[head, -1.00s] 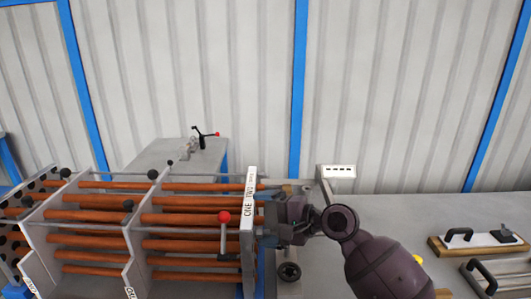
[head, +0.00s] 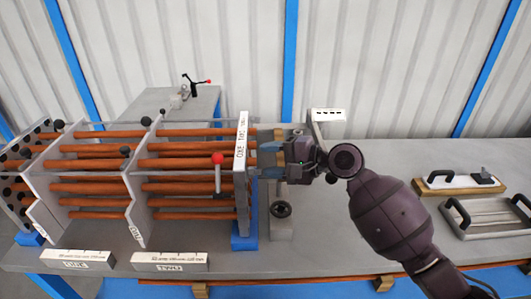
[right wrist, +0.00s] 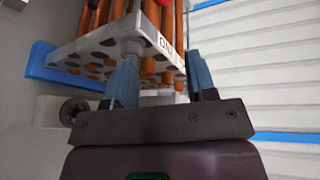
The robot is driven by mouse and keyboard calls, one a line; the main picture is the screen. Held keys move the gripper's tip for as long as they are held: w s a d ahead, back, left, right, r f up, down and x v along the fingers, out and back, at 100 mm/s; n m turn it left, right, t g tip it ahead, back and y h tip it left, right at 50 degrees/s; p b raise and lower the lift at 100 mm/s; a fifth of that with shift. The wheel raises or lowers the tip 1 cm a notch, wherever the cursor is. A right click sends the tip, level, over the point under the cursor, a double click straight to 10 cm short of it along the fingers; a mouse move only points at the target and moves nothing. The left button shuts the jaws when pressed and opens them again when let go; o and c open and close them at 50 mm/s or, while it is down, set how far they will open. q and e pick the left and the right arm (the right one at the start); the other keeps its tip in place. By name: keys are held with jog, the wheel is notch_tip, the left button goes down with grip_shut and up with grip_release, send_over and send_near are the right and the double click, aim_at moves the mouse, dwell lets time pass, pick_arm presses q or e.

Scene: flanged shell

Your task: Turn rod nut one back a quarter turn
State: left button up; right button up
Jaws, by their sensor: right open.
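The shell's end plate (head: 242,165) stands upright at the right end of several orange-brown rods (head: 190,160). My right gripper (head: 264,158) is just right of this plate, its blue fingers pointing at the plate's outer face. In the right wrist view the fingers (right wrist: 162,76) are apart, with no part visibly clamped. A pale grey nut-like piece (right wrist: 131,47) sticks out of the plate near the tip of the left-hand finger. I cannot tell whether they touch, or whether this is rod nut one. My left gripper is not in view.
A red-knobbed lever (head: 218,170) stands beside the end plate. A dark round knob (head: 281,209) is below my gripper. The bench between is mostly clear.

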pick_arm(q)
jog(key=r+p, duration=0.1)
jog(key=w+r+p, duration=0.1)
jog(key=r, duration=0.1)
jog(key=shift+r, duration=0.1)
pick_arm(e)
jog(key=f+v, duration=0.1)
jog(key=v, duration=0.8)
jog(key=shift+d, duration=0.25)
dwell(0.4)
pick_arm(q)
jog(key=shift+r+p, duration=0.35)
jog(key=shift+p, duration=0.1)
